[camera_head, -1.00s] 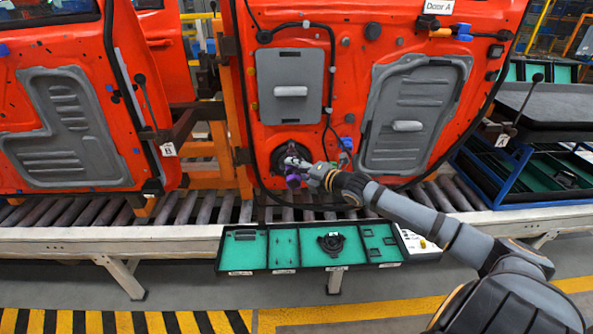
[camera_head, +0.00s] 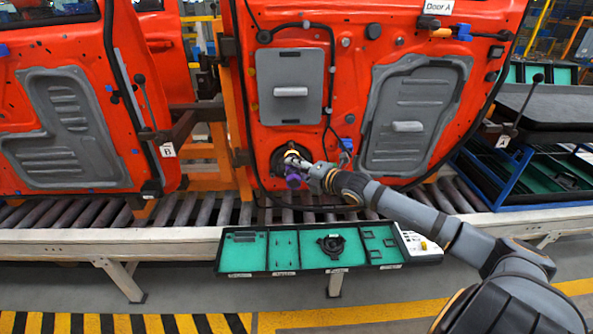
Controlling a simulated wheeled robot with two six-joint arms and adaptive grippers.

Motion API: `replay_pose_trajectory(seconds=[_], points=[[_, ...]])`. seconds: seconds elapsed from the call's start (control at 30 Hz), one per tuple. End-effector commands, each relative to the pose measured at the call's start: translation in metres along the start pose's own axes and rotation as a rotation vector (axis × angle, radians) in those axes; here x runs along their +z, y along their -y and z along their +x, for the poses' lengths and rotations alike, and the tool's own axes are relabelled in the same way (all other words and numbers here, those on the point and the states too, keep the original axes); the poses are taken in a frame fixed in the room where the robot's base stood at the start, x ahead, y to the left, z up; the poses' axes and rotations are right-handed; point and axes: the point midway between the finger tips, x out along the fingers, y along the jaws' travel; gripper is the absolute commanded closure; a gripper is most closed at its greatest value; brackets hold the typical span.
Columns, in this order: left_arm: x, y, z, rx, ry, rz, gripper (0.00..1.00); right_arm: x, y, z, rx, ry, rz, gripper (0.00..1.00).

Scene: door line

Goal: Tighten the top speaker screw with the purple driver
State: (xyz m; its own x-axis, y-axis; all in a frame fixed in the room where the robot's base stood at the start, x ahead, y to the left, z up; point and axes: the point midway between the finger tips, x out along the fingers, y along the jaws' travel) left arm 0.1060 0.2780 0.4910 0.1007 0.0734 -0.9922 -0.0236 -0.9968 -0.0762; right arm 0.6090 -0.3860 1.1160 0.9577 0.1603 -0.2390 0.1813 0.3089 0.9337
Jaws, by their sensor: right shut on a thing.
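The purple driver (camera_head: 293,181) is held in my right gripper (camera_head: 303,167), which is shut on it. The driver is at the lower left of the red door marked Door A (camera_head: 345,85), in front of the round dark speaker (camera_head: 277,162). The gripper and driver cover part of the speaker. The top speaker screw is too small to make out, and I cannot tell whether the driver tip touches it. My left gripper is not in view.
A green-lined tray (camera_head: 263,270) with compartments sits on the conveyor's front edge, holding a black ring part (camera_head: 332,244). A second red door (camera_head: 150,95) stands at left. A blue-framed rack (camera_head: 480,190) stands at right. Conveyor rollers (camera_head: 80,212) run below the doors.

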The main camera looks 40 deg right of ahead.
Motion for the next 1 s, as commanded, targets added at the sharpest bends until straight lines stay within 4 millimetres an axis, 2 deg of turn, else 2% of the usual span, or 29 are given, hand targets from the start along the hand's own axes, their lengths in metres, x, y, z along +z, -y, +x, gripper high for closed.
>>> replay_pose_trajectory(seconds=[1.0], points=[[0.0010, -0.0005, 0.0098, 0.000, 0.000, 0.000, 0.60, 0.0023, -0.0013, 0.0024, 0.004, 0.001, -0.001, 1.00]])
